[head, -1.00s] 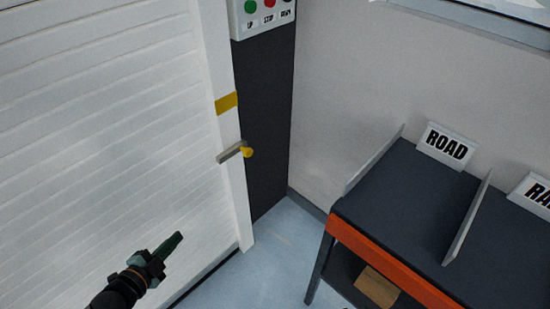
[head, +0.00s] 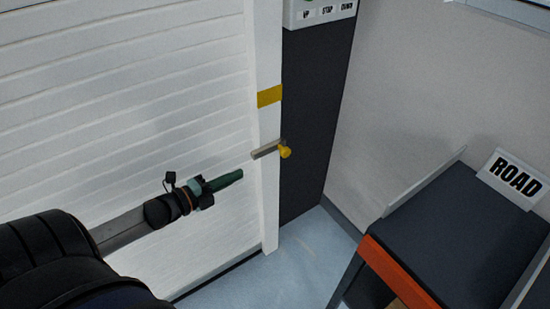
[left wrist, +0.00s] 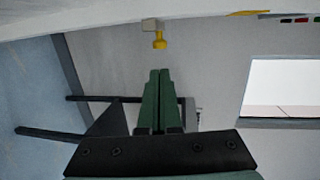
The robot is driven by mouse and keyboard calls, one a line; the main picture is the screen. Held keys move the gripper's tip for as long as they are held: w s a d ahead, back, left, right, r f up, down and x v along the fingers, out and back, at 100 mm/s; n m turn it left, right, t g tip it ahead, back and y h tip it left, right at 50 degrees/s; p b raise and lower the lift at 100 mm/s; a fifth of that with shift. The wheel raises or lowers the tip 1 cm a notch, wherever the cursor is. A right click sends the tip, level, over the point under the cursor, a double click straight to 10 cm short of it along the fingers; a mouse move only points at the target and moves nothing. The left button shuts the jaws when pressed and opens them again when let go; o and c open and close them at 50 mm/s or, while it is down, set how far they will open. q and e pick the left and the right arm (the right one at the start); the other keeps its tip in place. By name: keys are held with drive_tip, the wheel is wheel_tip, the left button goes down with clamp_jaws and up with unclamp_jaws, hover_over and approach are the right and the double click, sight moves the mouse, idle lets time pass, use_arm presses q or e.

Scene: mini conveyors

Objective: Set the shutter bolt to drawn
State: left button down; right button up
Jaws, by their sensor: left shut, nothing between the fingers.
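The shutter bolt is a grey bar (head: 268,149) with a yellow knob (head: 285,152), set across the white edge rail of the shutter (head: 130,90). In the left wrist view the yellow knob (left wrist: 159,41) hangs from the bar beyond my fingertips. My left gripper (head: 240,174) is shut and empty, its green fingers together, below and left of the bolt in the head view. It is apart from the bolt. It also shows in the left wrist view (left wrist: 155,72). My right gripper is in neither view.
A control box (head: 322,12) with labelled buttons is above the dark panel (head: 315,110) right of the shutter. A yellow band (head: 269,96) marks the rail above the bolt. A dark bench (head: 440,235) with an orange edge and a ROAD sign (head: 515,180) stands at right.

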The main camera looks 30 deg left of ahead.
sight(282, 155)
use_arm(q)
drive_tip(key=b+x, duration=0.2)
drive_tip(key=x, duration=1)
drive_tip(key=shift+w+d, duration=0.15)
drive_tip(key=shift+w, duration=0.25)
drive_tip(key=shift+w+d+f, duration=0.1)
drive_tip(key=shift+w+f, duration=0.05)
drive_tip(key=shift+w, duration=0.4)
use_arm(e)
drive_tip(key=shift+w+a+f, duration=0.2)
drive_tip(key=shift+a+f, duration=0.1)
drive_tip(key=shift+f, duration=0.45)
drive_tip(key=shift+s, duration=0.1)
